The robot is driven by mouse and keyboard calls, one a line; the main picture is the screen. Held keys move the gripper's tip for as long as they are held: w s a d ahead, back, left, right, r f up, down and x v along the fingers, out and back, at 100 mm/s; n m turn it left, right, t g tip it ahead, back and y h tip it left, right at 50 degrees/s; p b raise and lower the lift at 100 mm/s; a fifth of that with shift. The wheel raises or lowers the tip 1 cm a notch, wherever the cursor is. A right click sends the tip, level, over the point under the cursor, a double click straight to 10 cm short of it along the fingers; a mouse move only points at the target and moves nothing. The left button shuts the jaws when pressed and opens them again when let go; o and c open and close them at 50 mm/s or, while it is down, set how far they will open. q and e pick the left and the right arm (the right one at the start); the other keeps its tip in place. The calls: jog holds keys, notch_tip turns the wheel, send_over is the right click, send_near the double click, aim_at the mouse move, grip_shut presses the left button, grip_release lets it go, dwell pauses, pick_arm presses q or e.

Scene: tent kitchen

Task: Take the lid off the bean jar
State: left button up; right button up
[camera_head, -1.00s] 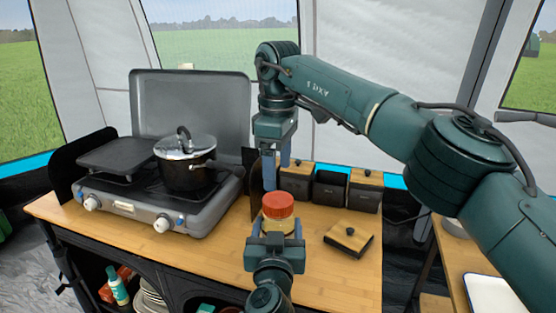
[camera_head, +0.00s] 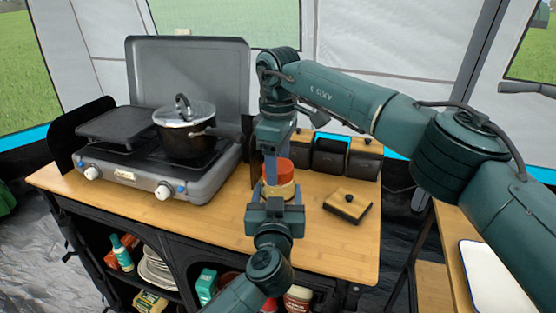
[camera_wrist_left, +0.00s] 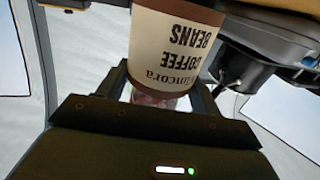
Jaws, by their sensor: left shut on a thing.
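The bean jar (camera_head: 283,190) has a red lid (camera_head: 285,168) on it, partly covered by a finger of my right gripper. In the left wrist view the jar (camera_wrist_left: 172,48) shows a cream label reading "COFFEE BEANS", upside down, with a brown band. My left gripper (camera_head: 277,195) is shut on the jar from the front. My right gripper (camera_head: 277,163) points down at the lid, one finger in front of its left part. The other finger is mostly hidden, so I cannot tell whether it grips the lid.
A camp stove (camera_head: 160,175) with a lidded pot (camera_head: 186,140) stands at the left. Dark canisters (camera_head: 330,155) stand behind the jar.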

jog(key=c, duration=0.7)
jog(key=n, duration=1.3)
jog(key=shift+r+n, duration=0.1)
jog(key=shift+n, duration=0.2)
jog(key=n, duration=1.4)
jog(key=shift+n, duration=0.4)
jog(key=n, duration=1.2)
jog(key=shift+n, duration=0.3)
jog(key=n, duration=1.3)
jog(key=shift+r, duration=0.1)
jog(key=shift+r, duration=0.2)
